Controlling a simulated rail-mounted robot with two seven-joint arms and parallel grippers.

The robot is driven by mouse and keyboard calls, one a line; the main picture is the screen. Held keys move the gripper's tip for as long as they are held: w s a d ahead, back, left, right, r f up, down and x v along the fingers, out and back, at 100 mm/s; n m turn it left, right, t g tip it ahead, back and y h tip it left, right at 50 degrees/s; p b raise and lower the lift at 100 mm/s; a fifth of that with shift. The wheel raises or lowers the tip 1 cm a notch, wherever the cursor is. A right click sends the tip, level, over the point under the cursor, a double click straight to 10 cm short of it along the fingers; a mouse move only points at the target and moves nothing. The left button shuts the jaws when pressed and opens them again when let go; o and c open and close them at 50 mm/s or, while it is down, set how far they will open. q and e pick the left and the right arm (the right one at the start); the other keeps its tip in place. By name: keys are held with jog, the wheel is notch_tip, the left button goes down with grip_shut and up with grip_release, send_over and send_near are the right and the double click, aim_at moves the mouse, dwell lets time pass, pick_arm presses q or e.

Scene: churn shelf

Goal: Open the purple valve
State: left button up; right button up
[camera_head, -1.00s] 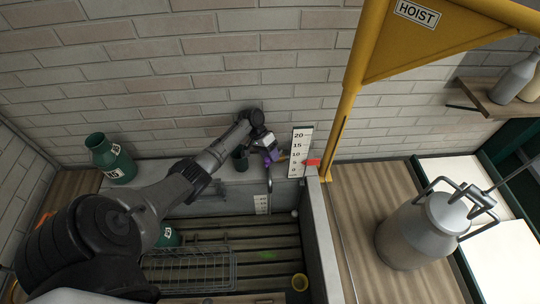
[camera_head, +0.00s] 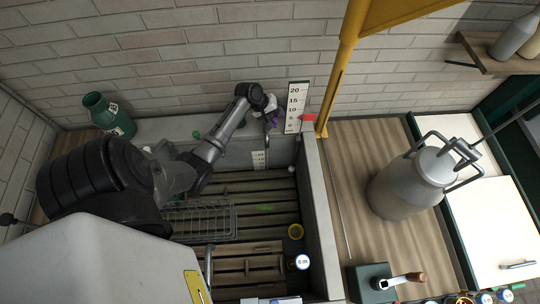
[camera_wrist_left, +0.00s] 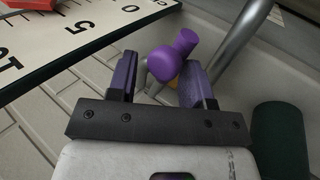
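The purple valve (camera_wrist_left: 170,64) has a rounded knob and shows between the two fingers of my left gripper (camera_wrist_left: 158,78) in the left wrist view. The fingers are apart, one on each side of it. The valve lies closer to the right finger, with a gap on the left; I cannot tell whether it touches. A grey curved pipe (camera_wrist_left: 238,45) runs beside it. In the head view my left gripper (camera_head: 273,119) is at the back wall above the trough, just left of the white scale board, and mostly hides the valve. My right gripper is not in view.
The scale board (camera_head: 295,105) with a red marker (camera_head: 308,117) stands close right of the gripper. A yellow hoist post (camera_head: 337,75) is further right. A green churn (camera_head: 110,116) stands left. A wire basket (camera_head: 198,221) sits in the slatted trough. A metal churn (camera_head: 405,185) stands right.

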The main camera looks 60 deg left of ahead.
pick_arm(q)
jog(key=v, duration=1.4)
jog(key=s+d+m+g+p, duration=0.1)
jog(key=s+d+m+p, duration=0.2)
jog(key=d, duration=0.6)
jog(key=s+d+r+m+g+y+p, duration=0.1)
jog(key=s+d+m+p, duration=0.2)
jog(key=d, duration=0.6)
jog(key=s+d+r+m+g+y+p, duration=0.1)
jog(key=s+d+m+p, duration=0.2)
jog(key=d+m, duration=0.3)
jog(key=shift+s+d, duration=0.7)
jog(key=shift+d, duration=0.7)
